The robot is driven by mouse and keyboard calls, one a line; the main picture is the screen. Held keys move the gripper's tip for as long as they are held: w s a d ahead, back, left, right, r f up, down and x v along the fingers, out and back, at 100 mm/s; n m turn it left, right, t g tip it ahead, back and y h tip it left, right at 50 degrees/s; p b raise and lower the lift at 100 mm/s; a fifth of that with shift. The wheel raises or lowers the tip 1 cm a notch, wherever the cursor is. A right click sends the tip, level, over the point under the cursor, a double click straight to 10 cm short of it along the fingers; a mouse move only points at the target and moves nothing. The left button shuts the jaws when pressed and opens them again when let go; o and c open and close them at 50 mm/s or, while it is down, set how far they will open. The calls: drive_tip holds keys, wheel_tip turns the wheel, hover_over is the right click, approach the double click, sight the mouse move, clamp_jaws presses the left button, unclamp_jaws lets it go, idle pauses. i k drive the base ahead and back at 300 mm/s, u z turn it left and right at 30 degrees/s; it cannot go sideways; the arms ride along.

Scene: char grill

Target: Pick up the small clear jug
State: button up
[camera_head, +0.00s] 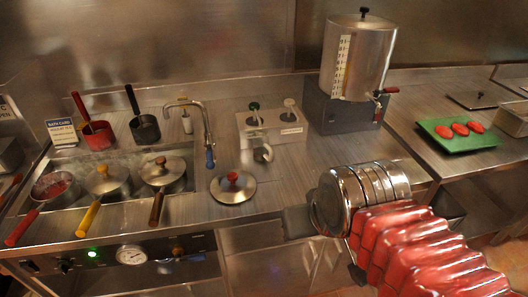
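I cannot make out a small clear jug anywhere in the head view. My arm comes in from the lower right with red ribbed segments and a round steel wrist. My gripper (362,196) is at this steel end, in front of the counter's right part, below the large steel dispenser. Dark blocks show on both sides of the steel end, but its fingers are not clear. I cannot tell whether it is open or shut, and I see nothing held in it. The arm hides part of the counter's front edge.
A steel dispenser (357,58) stands at the back. Lidded pots (164,171), a red cup (98,136), a dark cup (145,128), a tap (207,130) and a red-knobbed lid (233,187) are left. A green tray (440,139) is right. Some counter before the dispenser is clear.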

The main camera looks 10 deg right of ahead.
sight(262, 152)
drive_tip(key=z, duration=0.75)
drive_tip(key=k, duration=0.9)
drive_tip(key=u, duration=1.25)
drive_tip(key=i, duration=0.95)
drive_tip(key=u, duration=0.05)
